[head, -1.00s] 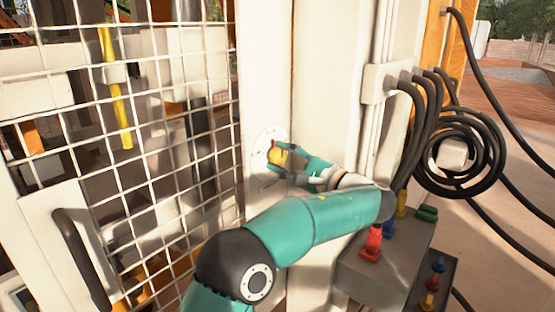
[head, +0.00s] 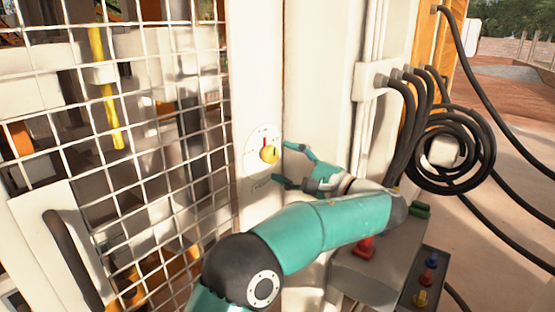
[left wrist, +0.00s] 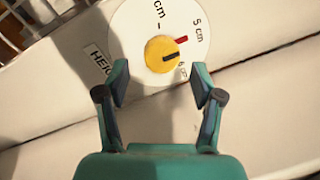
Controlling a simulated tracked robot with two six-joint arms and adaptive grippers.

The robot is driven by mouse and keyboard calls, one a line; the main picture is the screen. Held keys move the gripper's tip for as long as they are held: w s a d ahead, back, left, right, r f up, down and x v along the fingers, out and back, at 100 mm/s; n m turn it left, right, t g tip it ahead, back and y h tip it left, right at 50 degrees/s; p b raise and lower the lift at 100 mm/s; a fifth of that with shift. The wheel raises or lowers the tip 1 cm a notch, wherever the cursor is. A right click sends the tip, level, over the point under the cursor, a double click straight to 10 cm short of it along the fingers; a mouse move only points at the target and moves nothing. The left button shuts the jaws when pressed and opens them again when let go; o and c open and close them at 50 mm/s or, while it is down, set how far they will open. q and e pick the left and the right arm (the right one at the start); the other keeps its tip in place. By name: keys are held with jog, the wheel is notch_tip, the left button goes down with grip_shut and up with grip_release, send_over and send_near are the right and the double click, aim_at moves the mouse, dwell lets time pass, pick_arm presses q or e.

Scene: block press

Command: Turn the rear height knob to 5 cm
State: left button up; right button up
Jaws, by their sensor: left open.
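The yellow height knob (head: 269,154) sits on a white round dial (head: 252,152) on the pale post. In the left wrist view the knob (left wrist: 161,49) has a dark line pointing right. From this slant it lies between the 5 cm and 6 cm labels. A red mark shows beside "5 cm" on the dial (left wrist: 130,38). My left gripper (head: 281,163) is open and empty, just right of the knob and apart from it. In the left wrist view its fingertips (left wrist: 160,78) are spread below the knob. My right gripper is out of view.
A wire mesh guard (head: 130,120) with a dark handle (head: 75,260) stands left of the post. Black hoses (head: 455,150) coil at the right. A grey control box (head: 375,265) with coloured knobs is below my left arm. A label plate (left wrist: 99,62) sits beside the dial.

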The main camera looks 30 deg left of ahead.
pick_arm(q)
jog(key=d+f, duration=0.1)
jog(key=d, duration=0.7)
jog(key=shift+s+d, duration=0.4)
